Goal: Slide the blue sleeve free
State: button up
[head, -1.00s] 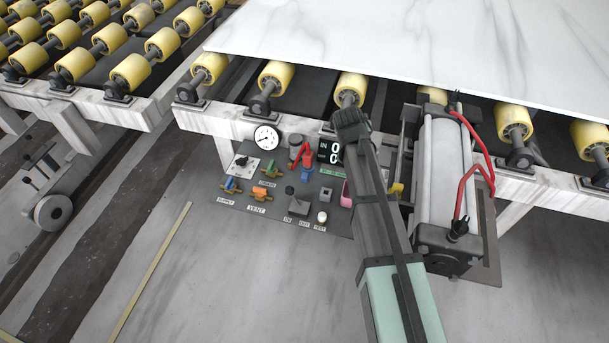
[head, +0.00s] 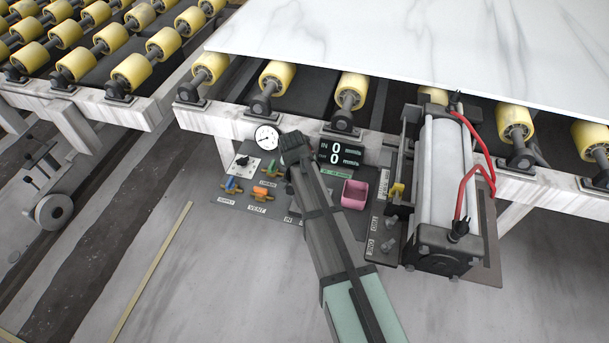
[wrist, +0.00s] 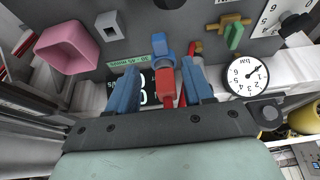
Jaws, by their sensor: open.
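The blue sleeve (wrist: 160,45) shows in the wrist view in front of the panel, just beyond my fingertips. A red part (wrist: 165,88) reaches back from near it between my fingers; how the two join I cannot tell. My gripper (wrist: 161,68) is open, with one blue finger on each side of the red part and a gap on both sides. In the head view, my arm covers the sleeve and the red part.
A pink open box (head: 355,194) stands on the panel to the right of my arm. A display (head: 340,154), a round gauge (head: 266,138) and an orange valve handle (head: 260,193) are close by. A large cylinder (head: 447,175) with red hoses is farther right.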

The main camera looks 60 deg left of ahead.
jog(key=x, duration=0.8)
jog(key=shift+c, duration=0.4)
grip_shut()
